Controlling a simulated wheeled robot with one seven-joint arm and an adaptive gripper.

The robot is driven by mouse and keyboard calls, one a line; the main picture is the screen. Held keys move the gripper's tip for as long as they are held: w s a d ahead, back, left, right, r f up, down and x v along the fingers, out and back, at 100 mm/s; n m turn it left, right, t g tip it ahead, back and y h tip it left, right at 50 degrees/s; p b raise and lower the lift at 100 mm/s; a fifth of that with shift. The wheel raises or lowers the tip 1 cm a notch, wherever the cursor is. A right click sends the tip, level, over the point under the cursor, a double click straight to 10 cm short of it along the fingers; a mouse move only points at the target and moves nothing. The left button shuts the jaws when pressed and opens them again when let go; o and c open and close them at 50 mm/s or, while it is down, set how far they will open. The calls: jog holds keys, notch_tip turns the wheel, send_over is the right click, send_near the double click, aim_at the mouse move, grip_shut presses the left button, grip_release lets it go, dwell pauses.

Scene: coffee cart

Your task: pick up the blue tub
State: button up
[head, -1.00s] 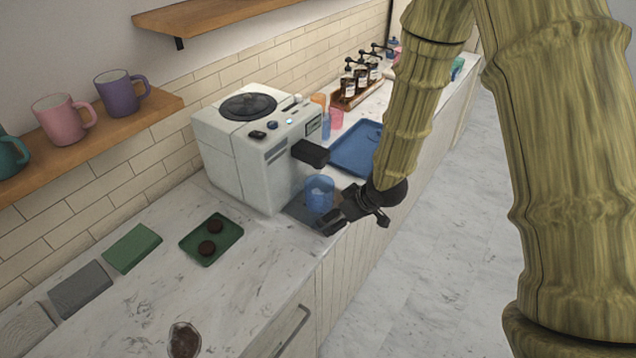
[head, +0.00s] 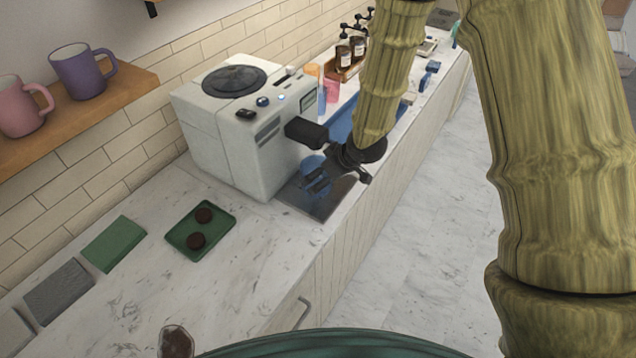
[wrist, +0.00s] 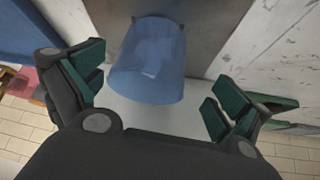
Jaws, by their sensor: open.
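The blue tub (head: 311,163) is see-through and stands on a dark grey mat (head: 322,205) in front of the white coffee machine. It is partly hidden by my gripper (head: 318,184). In the wrist view the tub (wrist: 150,65) lies between and a little beyond the two green-padded fingers of my gripper (wrist: 152,95). The fingers are spread wide, with a gap on each side of the tub. I see no finger touching it.
The coffee machine (head: 240,130) stands close, its black handle (head: 306,131) just above the tub. A blue tray (head: 340,125) lies behind my arm. A green tray (head: 200,231) with dark round pieces is to the left.

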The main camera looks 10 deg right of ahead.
aim_at(308, 164)
jog(key=w+f, duration=0.1)
jog(key=w+f+b, duration=0.1)
jog(key=w+f, duration=0.1)
jog(key=shift+a+f, duration=0.15)
jog(key=shift+a, duration=0.05)
jog(key=shift+s+a+f+b, duration=0.1)
jog(key=shift+a+f+b, duration=0.1)
jog(key=shift+f+b, duration=0.5)
jog(key=shift+w+a+f+b, duration=0.25)
jog(key=shift+w+f+b, duration=0.25)
jog(key=shift+w, duration=0.2)
jog(key=shift+s+r, duration=0.1)
jog(key=shift+s, duration=0.1)
jog(key=shift+c, duration=0.2)
jog(key=shift+s, duration=0.1)
jog(key=c, duration=1.1)
jog(key=shift+c, duration=0.2)
